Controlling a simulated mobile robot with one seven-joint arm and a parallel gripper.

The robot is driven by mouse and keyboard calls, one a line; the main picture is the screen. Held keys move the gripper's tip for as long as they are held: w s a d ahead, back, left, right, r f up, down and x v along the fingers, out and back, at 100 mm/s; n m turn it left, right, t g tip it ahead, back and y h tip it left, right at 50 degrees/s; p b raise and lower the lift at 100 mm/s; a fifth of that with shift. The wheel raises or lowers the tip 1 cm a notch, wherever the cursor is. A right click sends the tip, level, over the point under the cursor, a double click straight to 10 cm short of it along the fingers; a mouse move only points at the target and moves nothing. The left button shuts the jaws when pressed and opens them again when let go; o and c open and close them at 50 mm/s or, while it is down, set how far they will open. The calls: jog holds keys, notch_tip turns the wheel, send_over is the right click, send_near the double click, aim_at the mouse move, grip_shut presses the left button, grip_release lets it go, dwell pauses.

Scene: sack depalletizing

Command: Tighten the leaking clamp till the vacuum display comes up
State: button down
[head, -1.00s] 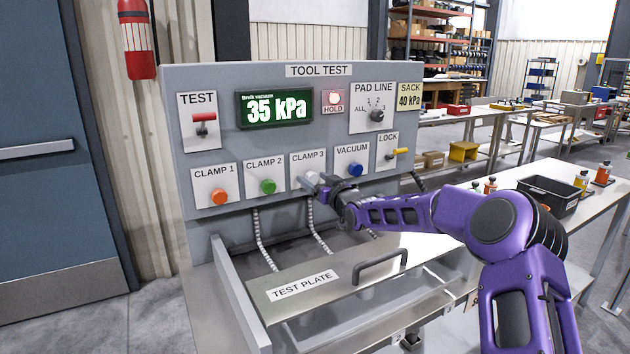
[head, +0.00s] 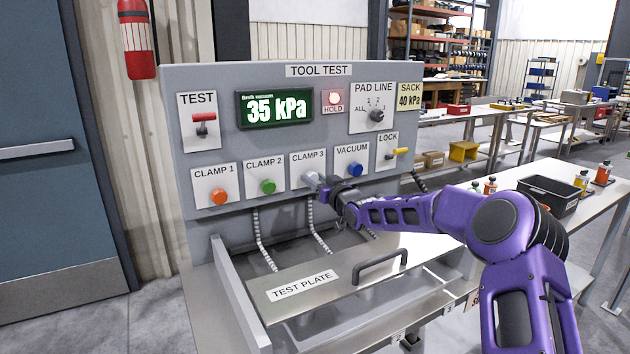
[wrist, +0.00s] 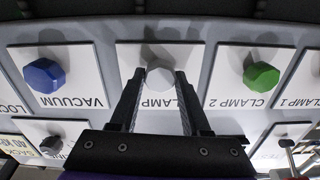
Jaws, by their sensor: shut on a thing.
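My gripper (head: 322,185) is at the CLAMP 3 plate, shut on the pale grey clamp 3 knob (wrist: 160,73). In the wrist view the picture is upside down and both fingers lie along the knob's sides. In the head view my gripper hides part of the knob. The orange clamp 1 knob (head: 219,197) and green clamp 2 knob (head: 267,187) are to the left. The vacuum display (head: 275,108) reads 35 kPa. The HOLD lamp (head: 334,98) beside it glows reddish white. The SACK label (head: 409,96) says 40 kPa.
The blue vacuum knob (head: 355,170) is right of my gripper, with the yellow LOCK lever (head: 400,152) beyond it. A red TEST lever (head: 204,118) and the PAD LINE dial (head: 376,115) are above. The test plate (head: 345,284) with its handle lies below my forearm.

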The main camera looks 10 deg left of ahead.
jog(key=m, duration=0.3)
jog(key=shift+m, duration=0.3)
jog(key=m, duration=0.4)
jog(key=shift+f+b, duration=0.1)
jog(key=shift+b, duration=0.2)
jog(key=shift+c, duration=1.8)
grip_release()
jog(key=v, duration=1.7)
jog(key=shift+d, duration=0.2)
jog(key=shift+s, duration=0.15)
